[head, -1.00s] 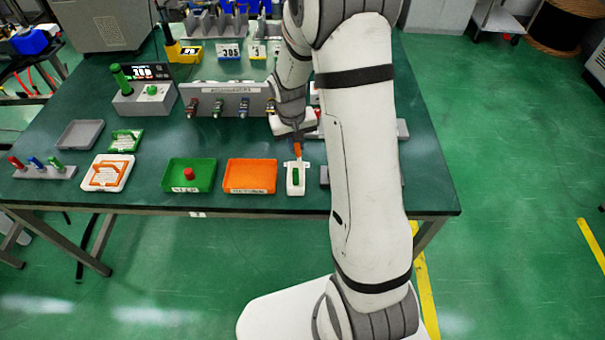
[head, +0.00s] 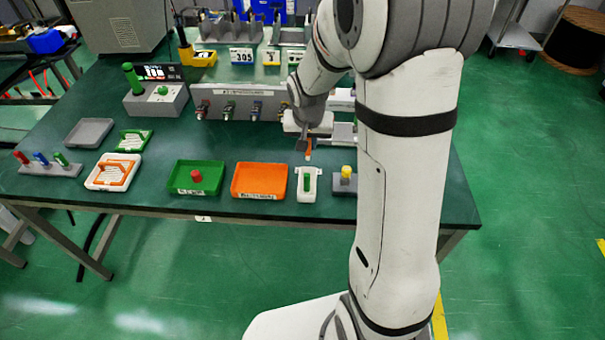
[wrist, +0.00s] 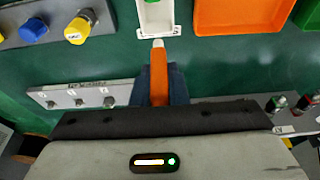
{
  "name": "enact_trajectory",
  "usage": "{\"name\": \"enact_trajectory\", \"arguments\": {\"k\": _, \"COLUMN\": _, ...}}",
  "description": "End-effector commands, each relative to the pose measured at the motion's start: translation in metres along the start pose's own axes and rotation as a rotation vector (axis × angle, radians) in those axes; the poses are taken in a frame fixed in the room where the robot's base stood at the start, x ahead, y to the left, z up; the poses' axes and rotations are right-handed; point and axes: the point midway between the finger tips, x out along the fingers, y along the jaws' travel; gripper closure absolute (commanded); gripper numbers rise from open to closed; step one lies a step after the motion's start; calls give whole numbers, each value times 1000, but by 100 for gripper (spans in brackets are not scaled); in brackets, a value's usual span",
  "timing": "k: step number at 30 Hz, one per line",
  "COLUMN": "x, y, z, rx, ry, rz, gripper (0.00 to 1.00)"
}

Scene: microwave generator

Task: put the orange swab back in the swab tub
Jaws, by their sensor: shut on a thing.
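The orange swab (wrist: 159,75) is held between the dark fingers of my gripper (wrist: 160,88), its white tip pointing to the top of the wrist view. In the head view only a small orange part of the swab (head: 308,154) shows below my gripper (head: 306,146). A small white tub (head: 307,194) with a green piece (head: 306,181) in it stands on the table just nearer the front edge than the swab. In the wrist view the white tub (wrist: 156,18) lies just beyond the tip, partly cut off; I cannot tell whether they touch.
An orange tray (head: 260,179) and a green tray (head: 194,177) lie left of the white tub. A grey block with a yellow knob (head: 346,172) stands to its right. A grey rack with connectors (head: 240,103) stands behind. My arm hides the table's right part.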

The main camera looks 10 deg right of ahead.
Motion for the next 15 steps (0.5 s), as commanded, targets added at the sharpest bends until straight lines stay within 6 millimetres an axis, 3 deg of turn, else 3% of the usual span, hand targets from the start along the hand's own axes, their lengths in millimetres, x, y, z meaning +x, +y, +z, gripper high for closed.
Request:
{"name": "enact_trajectory", "arguments": {"k": 3, "x": 22, "y": 0, "z": 6, "rx": -2, "ry": -5, "rz": 2, "gripper": 100}}
{"name": "enact_trajectory", "arguments": {"k": 15, "x": 65, "y": 0, "z": 18, "rx": -5, "ry": -4, "rz": 2, "gripper": 100}}
